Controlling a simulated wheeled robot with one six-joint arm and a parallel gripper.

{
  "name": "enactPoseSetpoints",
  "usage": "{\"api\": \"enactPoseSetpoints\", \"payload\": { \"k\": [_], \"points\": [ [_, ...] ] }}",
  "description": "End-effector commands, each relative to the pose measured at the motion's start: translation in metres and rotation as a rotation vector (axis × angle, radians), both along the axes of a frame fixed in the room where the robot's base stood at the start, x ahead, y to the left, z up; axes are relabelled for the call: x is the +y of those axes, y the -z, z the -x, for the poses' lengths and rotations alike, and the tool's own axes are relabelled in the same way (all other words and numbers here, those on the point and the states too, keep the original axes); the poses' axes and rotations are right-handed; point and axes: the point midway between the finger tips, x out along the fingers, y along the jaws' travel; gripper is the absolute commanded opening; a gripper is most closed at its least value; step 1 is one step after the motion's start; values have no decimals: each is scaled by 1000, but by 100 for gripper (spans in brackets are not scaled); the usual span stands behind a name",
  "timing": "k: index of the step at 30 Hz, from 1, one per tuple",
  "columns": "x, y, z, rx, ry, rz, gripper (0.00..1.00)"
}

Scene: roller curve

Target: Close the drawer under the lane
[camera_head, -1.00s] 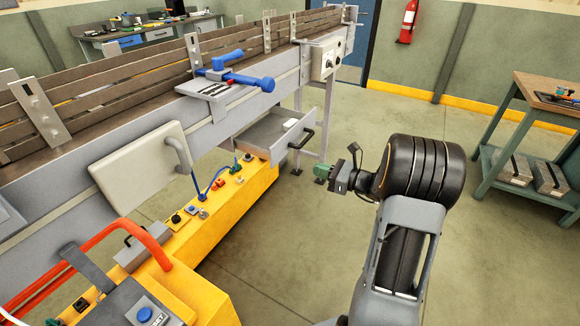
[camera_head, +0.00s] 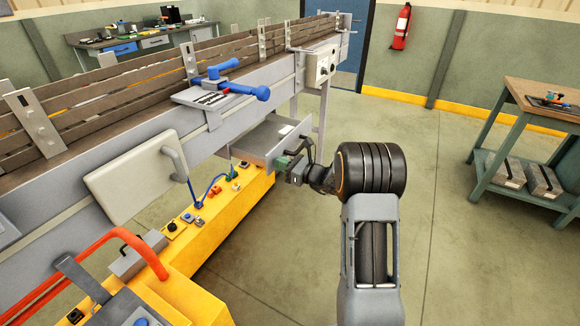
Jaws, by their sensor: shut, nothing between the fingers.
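The grey drawer (camera_head: 258,138) under the lane (camera_head: 232,98) stands pulled out, with its inside showing from above. Its dark handle (camera_head: 309,147) is on the front panel, partly overlapped by my gripper. My gripper (camera_head: 281,162) is shut and empty, its green-tipped fingers at the outer face of the drawer front, beside the handle. Whether the fingers touch the panel I cannot tell. My arm reaches in from the right.
A yellow cabinet (camera_head: 228,207) with small knobs and a blue cable runs below the lane, left of the drawer. A blue clamp-like device (camera_head: 225,88) sits on the lane's side. A green workbench (camera_head: 512,150) stands right. The floor between is clear.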

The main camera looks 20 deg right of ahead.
Motion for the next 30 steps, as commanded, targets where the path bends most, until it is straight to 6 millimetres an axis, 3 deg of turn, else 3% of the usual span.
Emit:
{"api": "enactPoseSetpoints", "payload": {
  "k": [17,23,30],
  "points": [
    [6,1,-6,-1,-1,1,0],
    [24,3,-25,-1,-3,1,0],
    [60,3,-60,-2,-2,1,0]
  ]
}}
